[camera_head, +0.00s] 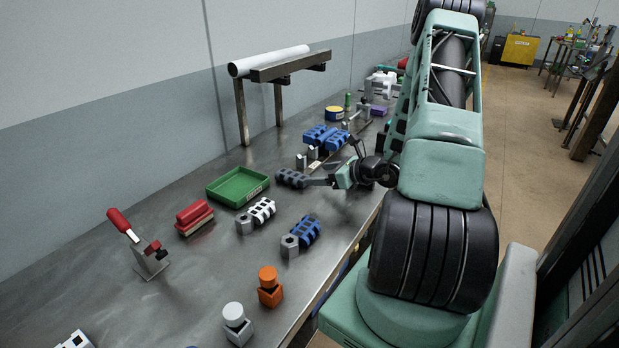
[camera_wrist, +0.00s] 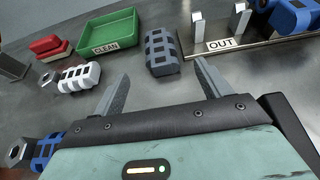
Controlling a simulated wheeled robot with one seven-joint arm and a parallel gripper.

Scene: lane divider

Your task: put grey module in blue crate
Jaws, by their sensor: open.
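The grey module (camera_head: 291,178), a dark ribbed block, lies on the metal bench. In the wrist view the grey module (camera_wrist: 162,52) is just beyond my fingertips, roughly in line with the gap between them. My gripper (camera_wrist: 161,70) is open and empty, low over the bench. In the head view my gripper (camera_head: 312,182) is close to the right of the module; I cannot tell whether they touch. No blue crate is clearly in view. Slivers of blue show below the bench's front edge, too little to identify.
A green tray (camera_head: 237,186) marked CLEAN is left of the module. White (camera_head: 262,211) and blue (camera_head: 307,231) modules lie nearer. Metal posts and a plate marked OUT (camera_wrist: 221,43) stand beyond, with blue modules (camera_head: 326,137). A red-handled clamp (camera_head: 140,245) stands front left.

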